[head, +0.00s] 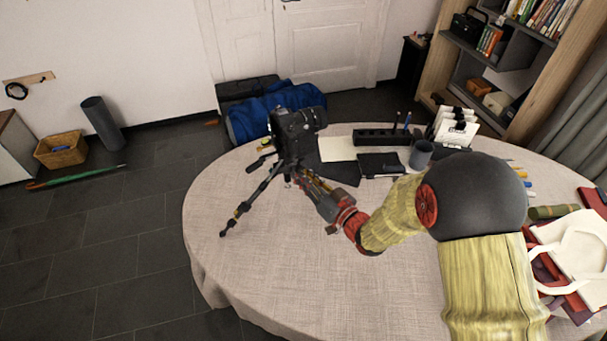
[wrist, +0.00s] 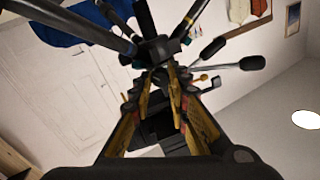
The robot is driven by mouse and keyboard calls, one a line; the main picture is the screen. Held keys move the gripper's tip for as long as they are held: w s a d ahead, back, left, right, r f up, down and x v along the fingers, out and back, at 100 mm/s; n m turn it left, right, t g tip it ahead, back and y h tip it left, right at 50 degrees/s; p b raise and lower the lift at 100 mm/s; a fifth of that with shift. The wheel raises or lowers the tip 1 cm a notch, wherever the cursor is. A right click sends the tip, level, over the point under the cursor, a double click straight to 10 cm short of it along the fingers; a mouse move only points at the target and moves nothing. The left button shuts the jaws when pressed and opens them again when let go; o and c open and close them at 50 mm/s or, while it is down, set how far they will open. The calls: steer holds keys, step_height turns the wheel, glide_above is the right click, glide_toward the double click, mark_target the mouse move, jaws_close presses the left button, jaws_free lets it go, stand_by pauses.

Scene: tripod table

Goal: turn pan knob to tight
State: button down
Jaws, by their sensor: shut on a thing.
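The black tripod (head: 262,192) stands on the cloth-covered table with a black camera (head: 292,130) on top. Its legs and hub also show in the wrist view (wrist: 160,48). My gripper (head: 301,181) reaches in from the right, just below the camera. In the wrist view its yellow-sided fingers (wrist: 172,76) close together at the tripod's hub, shut on a small part there, which I take to be the pan knob. The fingers hide most of that knob, so its turn angle cannot be read. A black-gripped handle (wrist: 238,63) sticks out to the right of the fingers.
Behind the tripod lie a paper sheet (head: 338,148), a dark notebook (head: 380,165), a grey cup (head: 421,154) and a black pen holder (head: 382,138). The table's (head: 290,275) front left is clear.

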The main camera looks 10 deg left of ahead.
steer(key=c, duration=1.7)
jaws_free()
steer(key=shift+c, duration=0.2)
steer(key=shift+o, duration=0.3)
steer(key=v, duration=1.2)
